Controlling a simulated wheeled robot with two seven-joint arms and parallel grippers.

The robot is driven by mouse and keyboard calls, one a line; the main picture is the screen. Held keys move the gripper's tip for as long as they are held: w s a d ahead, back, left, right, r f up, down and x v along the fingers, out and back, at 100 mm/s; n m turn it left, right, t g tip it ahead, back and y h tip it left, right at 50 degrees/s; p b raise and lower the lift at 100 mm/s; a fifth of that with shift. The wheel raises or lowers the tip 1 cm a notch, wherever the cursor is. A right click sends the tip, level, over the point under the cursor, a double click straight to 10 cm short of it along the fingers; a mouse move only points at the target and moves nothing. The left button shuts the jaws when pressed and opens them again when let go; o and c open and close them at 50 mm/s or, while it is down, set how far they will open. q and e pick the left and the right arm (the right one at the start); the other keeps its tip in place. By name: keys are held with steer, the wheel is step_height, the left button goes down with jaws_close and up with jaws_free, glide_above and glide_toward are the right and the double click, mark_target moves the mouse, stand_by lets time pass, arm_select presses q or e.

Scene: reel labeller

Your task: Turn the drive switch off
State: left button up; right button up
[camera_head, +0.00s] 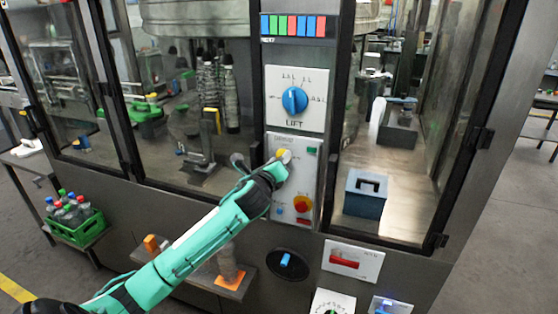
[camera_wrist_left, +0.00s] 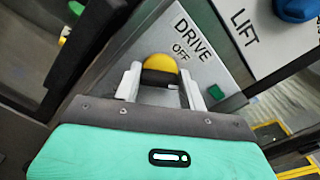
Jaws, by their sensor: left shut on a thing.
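The drive switch is a yellow knob (camera_wrist_left: 158,65) on a white plate (camera_wrist_left: 190,42) marked DRIVE and OFF in the left wrist view. My left gripper (camera_wrist_left: 163,80) has its two pale fingers on either side of the knob and is shut on it. The knob's exact pointing direction is hidden. My right gripper is not in view.
A blue LIFT knob (camera_head: 295,100) sits on the plate above. Below are a blue switch (camera_head: 286,260) and a red handle (camera_head: 344,262). Glass doors flank the column.

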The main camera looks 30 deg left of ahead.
arm_select(q)
steer(key=n, duration=1)
steer(key=shift+a+f, duration=0.1)
steer(key=shift+f, duration=0.15)
steer(key=shift+n, duration=0.4)
steer(key=o, duration=1)
steer(key=shift+b+v, duration=2.65)
steer(key=shift+v, duration=4.3)
